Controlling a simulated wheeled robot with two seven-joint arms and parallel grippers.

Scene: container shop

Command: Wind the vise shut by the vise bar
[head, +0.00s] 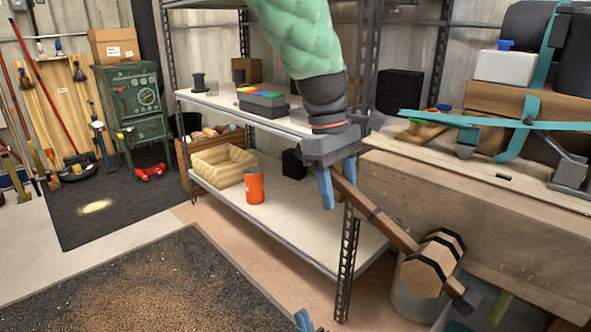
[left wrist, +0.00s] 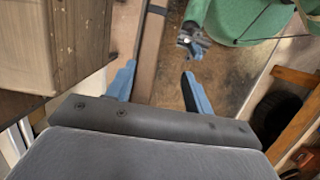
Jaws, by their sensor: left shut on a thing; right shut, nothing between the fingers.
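The vise bar (head: 390,229) is a long brown wooden rod with dark bands. It slants through a wooden, dark-banded vise hub (head: 437,263) at the front of the workbench, and its short lower end shows beyond the hub. My left gripper (head: 338,186) is shut on the bar's upper end, with its blue fingers around it. In the left wrist view the bar (left wrist: 150,50) runs between the fingers. The vise jaws cannot be made out. My right gripper (head: 303,321) shows only as blue tips at the bottom edge; it also shows in the left wrist view (left wrist: 191,40).
The workbench (head: 450,202) fills the right side, with boxes and teal straps on top. A grey bucket (head: 412,300) stands below the hub. A metal shelf (head: 310,228) with an orange cup (head: 254,187) stands behind my left gripper. The floor mat (head: 150,290) at left is clear.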

